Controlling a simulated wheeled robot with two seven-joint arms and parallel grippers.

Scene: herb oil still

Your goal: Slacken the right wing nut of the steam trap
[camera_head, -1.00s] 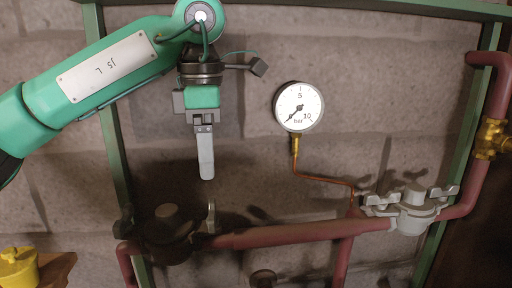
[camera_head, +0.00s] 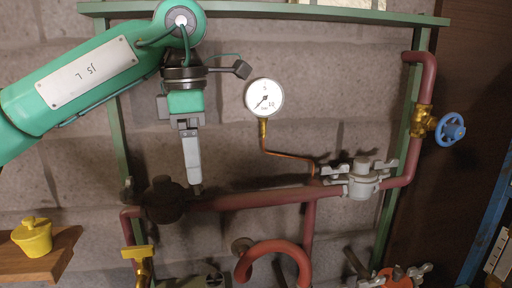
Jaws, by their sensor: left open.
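My left gripper (camera_head: 194,182) points down, seen edge-on, with its jaws open. Its tip is beside the right wing nut (camera_head: 198,190) of a dark round fitting (camera_head: 165,202) on the red pipe; I cannot tell whether they touch. The fitting's left wing nut (camera_head: 128,190) is dim in shadow. A similar pale grey fitting (camera_head: 362,183) with wing nuts sits farther right. An orange fitting (camera_head: 397,281) with grey wing nuts is cut off at the lower right. No label shows which is the steam trap. My right gripper is not in view.
A pressure gauge (camera_head: 264,98) stands above the red pipe (camera_head: 260,199). A blue handwheel (camera_head: 451,129) on a brass valve is at the right. A yellow lidded pot (camera_head: 33,236) sits on a wooden shelf (camera_head: 60,262). A yellow-handled valve (camera_head: 138,253) and curled red pipe (camera_head: 272,246) lie below.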

